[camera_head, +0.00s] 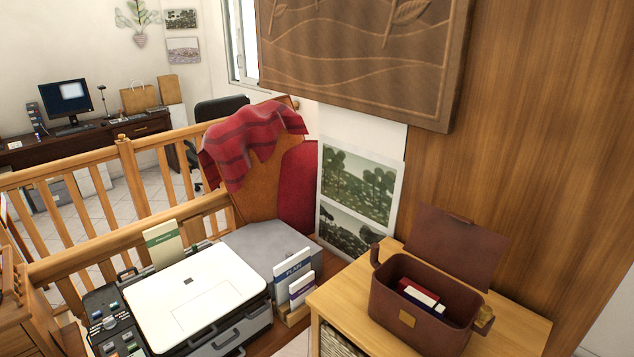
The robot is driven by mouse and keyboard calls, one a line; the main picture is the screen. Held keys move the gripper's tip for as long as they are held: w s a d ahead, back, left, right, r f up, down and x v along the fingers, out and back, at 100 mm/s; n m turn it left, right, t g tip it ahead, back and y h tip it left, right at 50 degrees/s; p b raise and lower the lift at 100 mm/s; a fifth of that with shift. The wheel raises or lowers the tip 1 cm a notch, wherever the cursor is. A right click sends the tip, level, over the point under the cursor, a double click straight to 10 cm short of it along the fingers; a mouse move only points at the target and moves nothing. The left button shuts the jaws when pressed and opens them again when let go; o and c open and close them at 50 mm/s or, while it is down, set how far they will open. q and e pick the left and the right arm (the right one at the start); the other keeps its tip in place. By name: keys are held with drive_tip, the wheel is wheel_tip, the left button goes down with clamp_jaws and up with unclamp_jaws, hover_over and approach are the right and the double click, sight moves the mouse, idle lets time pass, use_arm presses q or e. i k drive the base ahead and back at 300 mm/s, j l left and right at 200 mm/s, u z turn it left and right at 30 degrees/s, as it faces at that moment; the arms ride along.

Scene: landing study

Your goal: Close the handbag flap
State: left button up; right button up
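A dark brown handbag (408,320) stands upright on the light wooden cabinet at the lower right. Its flap (458,246) is open, raised up and tilted back behind the bag's opening. A small gold clasp plate (407,318) is on the front face. Red and white items (421,296) lie inside the bag. A brown strap piece (376,254) stands at the bag's left, and a gold-coloured fitting (484,319) is at its right end. Neither of my grippers shows in the head view.
The cabinet top (345,291) has free room left of the bag. A white printer (200,295) and a small holder with booklets (293,277) stand to the left. A wood panel wall (540,130) rises close behind the bag. A wooden railing (125,160) runs at the left.

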sight(450, 242)
drive_tip(key=k+l+u, duration=0.25)
drive_tip(key=k+l, duration=0.35)
drive_tip(key=l, duration=0.3)
drive_tip(key=k+l+u, duration=0.25)
drive_tip(key=k+l, duration=0.4)
drive_tip(key=l, duration=0.15)
drive_tip(key=l+u, duration=0.15)
drive_tip(key=l, duration=0.3)
drive_tip(key=k+l+u, duration=0.15)
drive_tip(key=l, duration=0.3)
drive_tip(key=k+l+u, duration=0.15)
drive_tip(key=l, duration=0.3)
drive_tip(key=k+l+u, duration=0.15)
drive_tip(key=l, duration=0.25)
drive_tip(key=k+l+u, duration=0.15)
drive_tip(key=l, duration=0.25)
drive_tip(key=k+l+u, duration=0.15)
drive_tip(key=l, duration=0.25)
drive_tip(key=i+l+u, duration=0.2)
drive_tip(key=l, duration=0.9)
drive_tip(key=l+u, duration=0.25)
drive_tip(key=l, duration=0.8)
